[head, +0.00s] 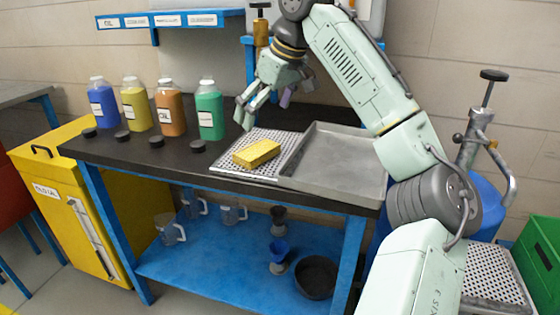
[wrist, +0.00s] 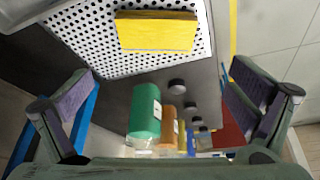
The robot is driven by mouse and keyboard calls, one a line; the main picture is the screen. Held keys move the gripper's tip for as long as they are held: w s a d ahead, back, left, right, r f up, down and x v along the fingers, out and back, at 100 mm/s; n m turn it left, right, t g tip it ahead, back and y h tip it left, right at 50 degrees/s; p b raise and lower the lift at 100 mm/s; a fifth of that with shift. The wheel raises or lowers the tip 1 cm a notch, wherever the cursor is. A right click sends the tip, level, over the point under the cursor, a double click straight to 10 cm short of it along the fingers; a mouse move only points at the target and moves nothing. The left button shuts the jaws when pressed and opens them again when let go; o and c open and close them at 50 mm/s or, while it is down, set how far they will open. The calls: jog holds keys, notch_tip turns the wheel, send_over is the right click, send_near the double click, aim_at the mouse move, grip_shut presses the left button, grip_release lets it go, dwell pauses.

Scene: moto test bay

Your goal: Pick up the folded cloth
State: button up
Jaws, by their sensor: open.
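The folded cloth (head: 256,153) is a yellow, flat block lying on a white perforated tray (head: 229,169) at the middle of the black workbench. In the wrist view the cloth (wrist: 156,31) is at the top centre, on the perforated surface. My gripper (head: 265,106) is above the bench, over the back part of the perforated tray and apart from the cloth. In the wrist view its two fingers (wrist: 160,105) are spread wide with nothing between them in their grip. Nothing covers the cloth in either view.
Bottles of blue, yellow, brown and green liquid (head: 209,112) stand left of the perforated tray, with black caps (head: 198,146) in front. An empty grey metal tray (head: 335,182) adjoins on the right. A blue shelf (head: 170,21) hangs behind. The bench's front edge is close to the cloth.

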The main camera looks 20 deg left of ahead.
send_over(257, 148)
jog(key=s+d, duration=0.2)
jog(key=f, duration=0.4)
jog(key=shift+w+d+f, duration=0.2)
jog(key=shift+w+f, duration=0.05)
jog(key=shift+f, duration=0.1)
jog(key=x, duration=0.5)
jog(key=shift+w+a+f, duration=0.1)
jog(key=shift+w+f, duration=0.1)
jog(key=shift+f, duration=0.05)
jog(key=c, duration=0.9)
jog(key=shift+o, duration=0.2)
jog(key=shift+r, duration=0.8)
notch_tip(257, 148, up, 2)
jog(key=shift+r, duration=0.1)
jog(key=s+r+b, duration=0.1)
jog(key=s+b, duration=0.2)
jog(key=s, duration=1.3)
jog(key=shift+r, duration=0.1)
